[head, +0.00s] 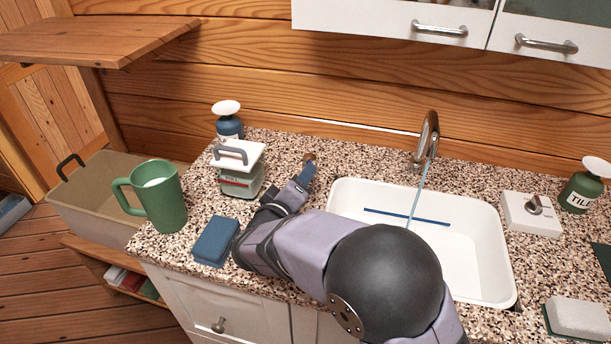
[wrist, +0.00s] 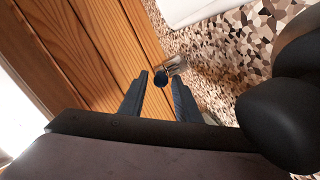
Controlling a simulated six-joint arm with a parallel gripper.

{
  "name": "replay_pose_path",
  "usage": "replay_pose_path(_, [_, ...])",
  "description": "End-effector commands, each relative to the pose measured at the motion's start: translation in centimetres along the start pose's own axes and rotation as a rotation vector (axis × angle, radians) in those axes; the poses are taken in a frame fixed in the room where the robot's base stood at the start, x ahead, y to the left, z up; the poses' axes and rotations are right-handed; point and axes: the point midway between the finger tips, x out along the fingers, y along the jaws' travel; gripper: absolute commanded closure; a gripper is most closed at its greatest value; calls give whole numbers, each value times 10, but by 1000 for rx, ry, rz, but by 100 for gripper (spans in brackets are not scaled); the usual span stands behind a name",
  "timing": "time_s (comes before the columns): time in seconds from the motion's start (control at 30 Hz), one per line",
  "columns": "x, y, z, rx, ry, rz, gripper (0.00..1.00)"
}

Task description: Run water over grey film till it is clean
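Water runs in a thin bluish stream (head: 418,195) from the curved metal faucet (head: 430,132) into the white sink (head: 480,250). A dark blue strip shows in the sink (head: 405,216); I cannot tell what it is. I cannot make out any grey film, and my arm hides the near left part of the sink. My gripper (head: 309,163) is left of the sink, near the back of the counter. In the wrist view its fingers (wrist: 158,76) are apart. A small metal fitting (wrist: 177,65) with a dark blue round end shows at the fingertips; contact is unclear.
Left on the counter are a green mug (head: 160,200), a blue sponge (head: 215,241), a lidded canister (head: 240,172) and a pump bottle (head: 229,120). At right are a white block with a metal knob (head: 532,212), a green bottle (head: 585,188) and a pale sponge (head: 578,318).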

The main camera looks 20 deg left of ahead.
Motion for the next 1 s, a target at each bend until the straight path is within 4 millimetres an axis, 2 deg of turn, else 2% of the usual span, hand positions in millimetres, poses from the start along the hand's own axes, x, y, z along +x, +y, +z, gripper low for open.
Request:
replay_pose_path(0.1, [-18,-1,0,1,4,-1,70])
replay_pose_path(0.3, [-37,-1,0,1,1,-1,70])
replay_pose_path(0.77, [-42,2,0,0,-1,1,70])
replay_pose_path(0.87, [-43,9,-2,-4,-8,3,70])
replay_pose_path(1.0, [-48,32,-6,-20,-35,9,70])
